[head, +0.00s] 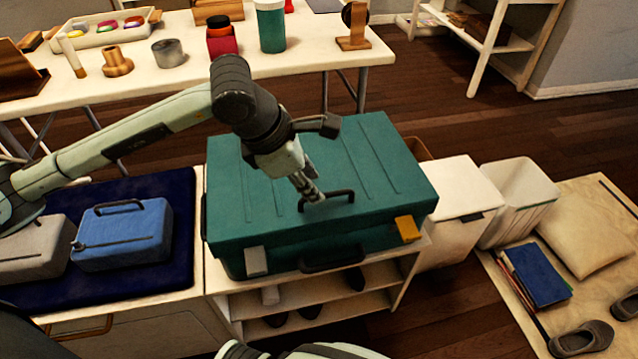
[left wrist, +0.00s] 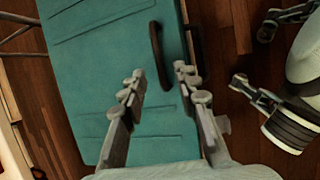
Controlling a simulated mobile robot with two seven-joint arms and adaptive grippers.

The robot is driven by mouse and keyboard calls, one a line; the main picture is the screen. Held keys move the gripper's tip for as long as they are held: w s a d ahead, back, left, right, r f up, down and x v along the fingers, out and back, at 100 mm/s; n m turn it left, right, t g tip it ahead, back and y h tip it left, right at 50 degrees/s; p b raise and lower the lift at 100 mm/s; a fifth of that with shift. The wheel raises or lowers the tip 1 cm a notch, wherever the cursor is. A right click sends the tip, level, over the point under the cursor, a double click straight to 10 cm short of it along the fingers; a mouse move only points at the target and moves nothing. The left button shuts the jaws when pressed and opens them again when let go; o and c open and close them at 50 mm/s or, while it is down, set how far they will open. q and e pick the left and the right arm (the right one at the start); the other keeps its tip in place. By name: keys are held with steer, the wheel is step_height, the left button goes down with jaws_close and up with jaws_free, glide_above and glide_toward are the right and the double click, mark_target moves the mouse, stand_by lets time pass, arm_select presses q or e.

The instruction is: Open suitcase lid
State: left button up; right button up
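The teal suitcase (head: 300,160) lies flat with its lid down on a low white shelf unit. A dark handle (head: 343,193) sits on the lid top, and another dark handle (head: 333,257) is on the front side. A grey latch (head: 256,261) and a yellow latch (head: 407,229) are at the front edge. My left gripper (head: 313,195) points down at the lid handle. In the left wrist view its fingers (left wrist: 158,80) are apart, with the lid handle (left wrist: 157,55) ahead between them and nothing visibly held. My right gripper (left wrist: 254,58) shows at the right there, fingers spread and empty.
A blue case (head: 125,235) and a grey case (head: 35,250) lie on a dark blue mat left of the suitcase. A white bin (head: 520,200) and a white box (head: 460,210) stand to the right. A cluttered white table (head: 300,55) is behind.

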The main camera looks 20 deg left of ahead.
mark_target(318, 210)
arm_select(q)
steer(key=shift+x, duration=1.9)
jaws_close()
steer(key=shift+r, duration=0.1)
